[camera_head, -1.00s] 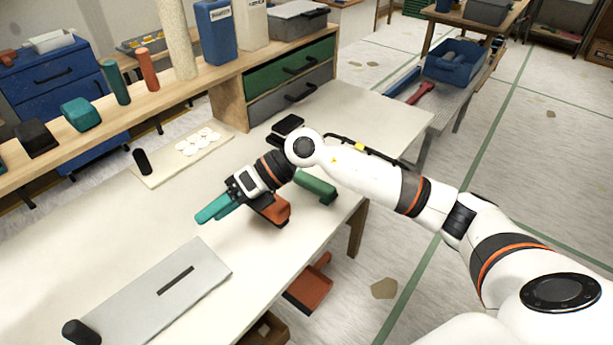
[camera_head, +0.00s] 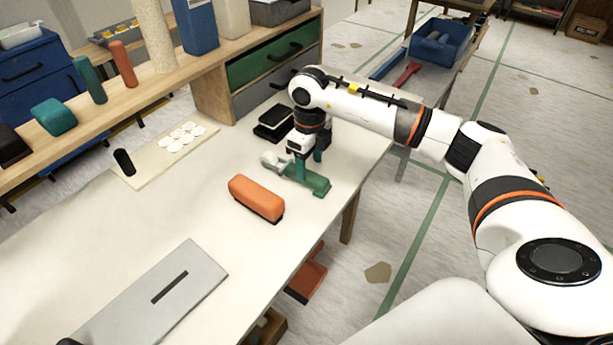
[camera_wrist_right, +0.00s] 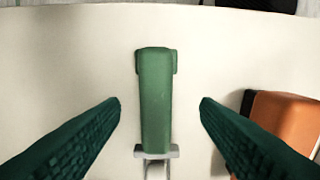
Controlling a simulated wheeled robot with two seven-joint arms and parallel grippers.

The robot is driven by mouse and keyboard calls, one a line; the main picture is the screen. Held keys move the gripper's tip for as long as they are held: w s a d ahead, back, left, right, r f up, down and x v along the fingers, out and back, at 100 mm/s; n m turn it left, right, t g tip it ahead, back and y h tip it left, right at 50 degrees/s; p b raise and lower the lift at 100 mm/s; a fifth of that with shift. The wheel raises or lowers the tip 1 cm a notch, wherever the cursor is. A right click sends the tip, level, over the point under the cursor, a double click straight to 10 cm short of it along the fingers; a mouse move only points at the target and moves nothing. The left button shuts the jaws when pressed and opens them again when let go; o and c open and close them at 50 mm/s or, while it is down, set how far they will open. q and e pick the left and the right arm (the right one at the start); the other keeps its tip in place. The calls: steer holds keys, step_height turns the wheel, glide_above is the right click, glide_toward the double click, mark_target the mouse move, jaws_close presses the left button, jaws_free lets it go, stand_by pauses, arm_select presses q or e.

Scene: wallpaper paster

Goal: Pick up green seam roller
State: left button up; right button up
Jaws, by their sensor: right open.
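The green seam roller (camera_head: 312,181) lies on the white table near its right edge, with a pale grey-white roller end (camera_head: 271,160) toward the left. My right gripper (camera_head: 308,161) points down over it, with its fingers around the middle of the tool in the head view. In the right wrist view the green handle (camera_wrist_right: 155,100) stands upright in the picture, midway between the two dark green fingers of the right gripper (camera_wrist_right: 160,103). Clear gaps show on both sides, so the fingers are open and not touching it.
An orange block-like tool (camera_head: 256,197) with a dark underside lies close to the left of the roller. Black pads (camera_head: 274,122) lie behind the gripper. A grey plate (camera_head: 160,300) with a dark slot lies at front left.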

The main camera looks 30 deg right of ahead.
mark_target(311, 174)
steer(key=f, duration=0.4)
steer(key=shift+d+f+p, duration=0.1)
steer(key=shift+d+p, duration=0.15)
steer(key=shift+p, duration=0.05)
steer(key=shift+f, duration=0.6)
steer(key=shift+f, duration=0.2)
steer(key=shift+c, duration=0.4)
steer(key=c, duration=1)
step_height(311, 174, up, 11)
steer(key=shift+f, duration=0.2)
